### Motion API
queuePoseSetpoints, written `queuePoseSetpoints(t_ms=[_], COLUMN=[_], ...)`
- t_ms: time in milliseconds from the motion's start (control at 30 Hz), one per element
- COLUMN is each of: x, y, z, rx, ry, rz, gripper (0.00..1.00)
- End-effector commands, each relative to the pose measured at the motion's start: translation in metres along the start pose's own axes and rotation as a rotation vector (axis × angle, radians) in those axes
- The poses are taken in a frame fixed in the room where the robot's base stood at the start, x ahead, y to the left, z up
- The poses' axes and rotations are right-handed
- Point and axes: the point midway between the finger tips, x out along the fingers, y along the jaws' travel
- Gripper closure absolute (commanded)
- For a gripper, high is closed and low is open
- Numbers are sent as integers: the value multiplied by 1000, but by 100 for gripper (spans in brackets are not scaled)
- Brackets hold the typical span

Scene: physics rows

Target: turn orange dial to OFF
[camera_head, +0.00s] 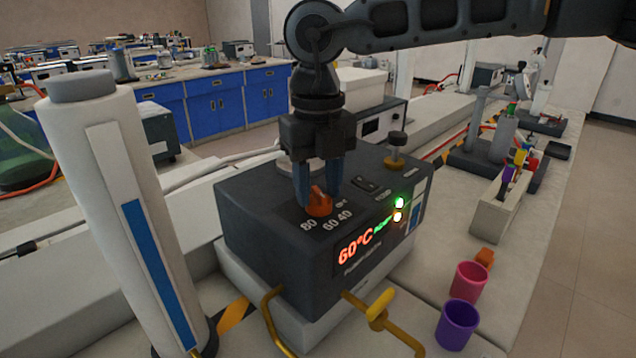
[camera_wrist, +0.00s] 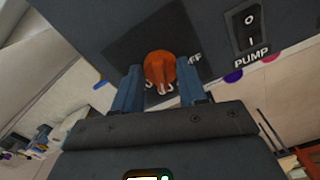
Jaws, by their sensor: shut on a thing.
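The orange dial (camera_head: 319,203) sits on the top of a dark grey heater box (camera_head: 290,262), near its left front. Markings 80, 60 and 40 show beside it in the head view. My gripper (camera_head: 318,200) points down over the box with its blue fingers on either side of the dial, shut on it. In the wrist view the dial (camera_wrist: 160,70) shows between the two fingers (camera_wrist: 160,88), with part of the OFF label at its right. The dial's pointer is partly hidden, so its exact setting cannot be told.
The box front shows a lit 60°C display (camera_head: 356,248) and a green light. A PUMP switch (camera_wrist: 250,30) is on the same top. A tall white cylinder (camera_head: 125,200) stands left. Yellow pipes (camera_head: 380,312) and pink (camera_head: 469,283) and purple cups (camera_head: 457,325) are in front.

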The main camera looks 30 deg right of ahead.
Motion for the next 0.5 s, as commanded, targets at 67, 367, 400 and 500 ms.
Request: queuePoseSetpoints(t_ms=[67,367,400,500], x=[1,3,3,3], y=[0,1,1,1], z=[0,0,0,0], rx=[-21,-207,-242,-336], ry=[-1,-2,-3,-3], rz=[0,0,0,0], gripper=[89,89,89,89])
